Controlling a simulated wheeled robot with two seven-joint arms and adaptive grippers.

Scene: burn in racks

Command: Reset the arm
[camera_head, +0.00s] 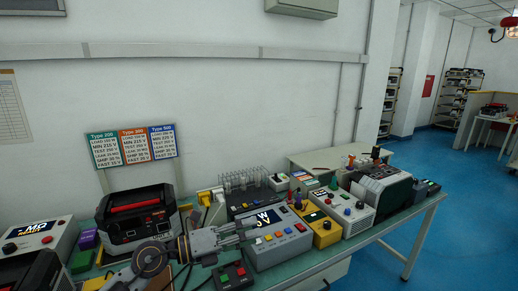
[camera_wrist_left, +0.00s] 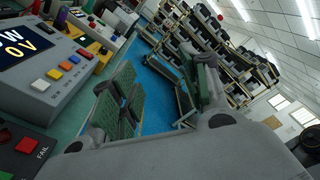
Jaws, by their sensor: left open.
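My left gripper (camera_head: 245,233) reaches in from the lower left of the head view, over the front of the bench. Its fingers point right, in front of a grey meter (camera_head: 278,243) with a lit display and coloured buttons. In the left wrist view the gripper (camera_wrist_left: 162,78) shows two green-padded fingers spread apart with nothing between them. The meter (camera_wrist_left: 40,70) is at the left of that view, beside the fingers. I cannot tell whether they touch it. My right gripper is in neither view.
The green bench (camera_head: 330,250) is crowded with a black unit (camera_head: 140,215), a yellow box (camera_head: 322,228), a white box with knobs (camera_head: 345,215) and a small pass/fail button box (camera_head: 234,276). A type sign (camera_head: 133,147) stands behind. Blue floor (camera_head: 450,200) is open at right.

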